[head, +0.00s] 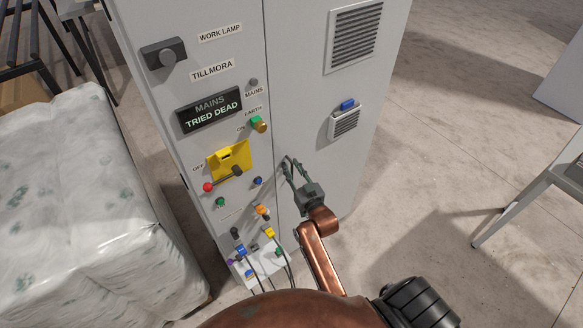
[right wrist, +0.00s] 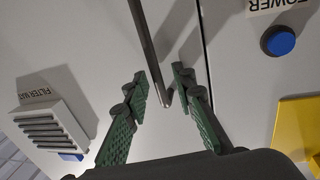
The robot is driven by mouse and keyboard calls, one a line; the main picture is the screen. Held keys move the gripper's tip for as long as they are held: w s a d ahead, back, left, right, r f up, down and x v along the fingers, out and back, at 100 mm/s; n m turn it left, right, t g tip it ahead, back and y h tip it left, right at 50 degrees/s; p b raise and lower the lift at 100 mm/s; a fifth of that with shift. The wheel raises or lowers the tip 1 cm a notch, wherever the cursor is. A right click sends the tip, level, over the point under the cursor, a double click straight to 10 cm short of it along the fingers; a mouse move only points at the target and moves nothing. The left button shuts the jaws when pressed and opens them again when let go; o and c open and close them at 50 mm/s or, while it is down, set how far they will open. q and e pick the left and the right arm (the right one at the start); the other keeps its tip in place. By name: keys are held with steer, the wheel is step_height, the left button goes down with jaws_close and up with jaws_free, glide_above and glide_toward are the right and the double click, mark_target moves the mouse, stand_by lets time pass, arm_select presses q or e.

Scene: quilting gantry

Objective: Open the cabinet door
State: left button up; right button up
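The tall grey cabinet has a door (head: 300,90) on its right half, lying flush along a dark vertical seam, so it looks shut. My right gripper (head: 290,163) is at the lower part of the door, close to the seam. In the right wrist view its green fingers (right wrist: 162,76) are apart, with a thin metal bar handle (right wrist: 145,35) running between them. The bar ends in a bend between the fingers, and I see gaps on both sides. In the head view the handle is mostly hidden by the gripper. My left gripper is not in view.
Left of the seam is a control panel with a yellow switch plate (head: 241,157), knobs and plugged cables (head: 287,268). A wrapped pallet load (head: 75,200) stands at the left. The floor (head: 450,130) right of the cabinet is clear up to a grey table (head: 540,190).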

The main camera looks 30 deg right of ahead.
jaws_close()
stand_by(0.3)
stand_by(0.5)
